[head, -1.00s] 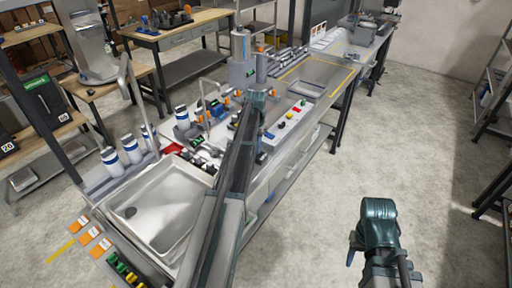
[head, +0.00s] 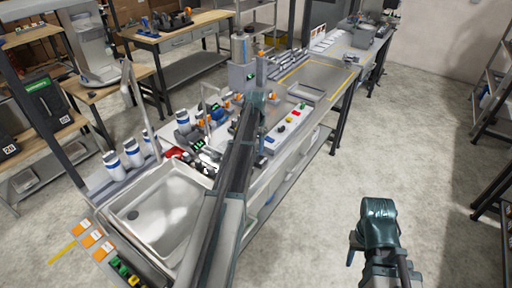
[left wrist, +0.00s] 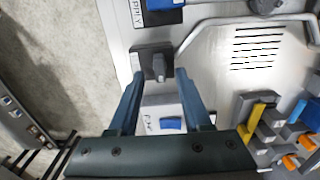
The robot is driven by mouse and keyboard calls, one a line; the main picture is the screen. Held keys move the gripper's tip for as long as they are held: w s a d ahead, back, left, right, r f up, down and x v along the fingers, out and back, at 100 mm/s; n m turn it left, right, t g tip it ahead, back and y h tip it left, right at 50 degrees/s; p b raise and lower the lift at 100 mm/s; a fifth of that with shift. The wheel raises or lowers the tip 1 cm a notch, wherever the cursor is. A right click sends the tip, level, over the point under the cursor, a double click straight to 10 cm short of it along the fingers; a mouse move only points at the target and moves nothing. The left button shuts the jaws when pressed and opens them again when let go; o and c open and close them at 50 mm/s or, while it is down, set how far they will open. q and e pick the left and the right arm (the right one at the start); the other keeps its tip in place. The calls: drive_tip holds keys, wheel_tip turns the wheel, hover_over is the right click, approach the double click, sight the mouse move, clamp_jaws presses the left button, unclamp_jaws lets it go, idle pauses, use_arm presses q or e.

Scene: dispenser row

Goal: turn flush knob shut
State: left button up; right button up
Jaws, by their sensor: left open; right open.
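The knob (left wrist: 158,66) is a grey raised grip on a dark square base, set on a light panel in the left wrist view. I cannot read its label. My left gripper (left wrist: 160,86) is open, with one blue finger on each side just below the knob; whether either finger touches it I cannot tell. In the head view my left gripper (head: 257,99) is over the panel at the middle of the bench, its fingers hidden by the arm. My right gripper (head: 366,238) is open and empty over the floor, away from the bench, its fingers barely visible.
A blue rocker switch (left wrist: 171,123) lies between the fingers on the panel. A bent metal rail (left wrist: 222,22) and yellow, blue and orange parts (left wrist: 262,115) are to the right. A sink (head: 122,201) and white bottles (head: 132,152) stand nearby.

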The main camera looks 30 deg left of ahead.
sight(257, 153)
use_arm(q)
wheel_tip(257, 153, up, 12)
drive_tip(key=p, duration=1)
drive_tip(key=shift+f+p, duration=0.2)
drive_tip(key=shift+p, duration=0.1)
use_arm(e)
wheel_tip(257, 153, up, 12)
drive_tip(key=shift+f, duration=0.2)
use_arm(q)
drive_tip(key=shift+f, duration=0.1)
drive_tip(key=s+d+f+b, duration=0.2)
drive_tip(key=s+d, duration=0.1)
drive_tip(key=d, duration=0.5)
drive_tip(key=s+d+f+m+b, duration=0.1)
drive_tip(key=s+d+f+b, duration=0.1)
drive_tip(key=s+d, duration=0.35)
drive_tip(key=s+d+f+b, duration=0.2)
drive_tip(key=d+b, duration=0.1)
drive_tip(key=d, duration=0.6)
drive_tip(key=s+d+f+m+b, duration=0.1)
drive_tip(key=s+d+f+b, duration=0.1)
drive_tip(key=s+d, duration=0.5)
drive_tip(key=s+d+f+y+b, duration=0.1)
drive_tip(key=s+d+f+b, duration=0.2)
drive_tip(key=s+d, duration=0.4)
drive_tip(key=s, duration=0.3)
drive_tip(key=shift+d+f+m, duration=0.35)
drive_tip(key=shift+m, duration=0.05)
use_arm(e)
wheel_tip(257, 153, down, 12)
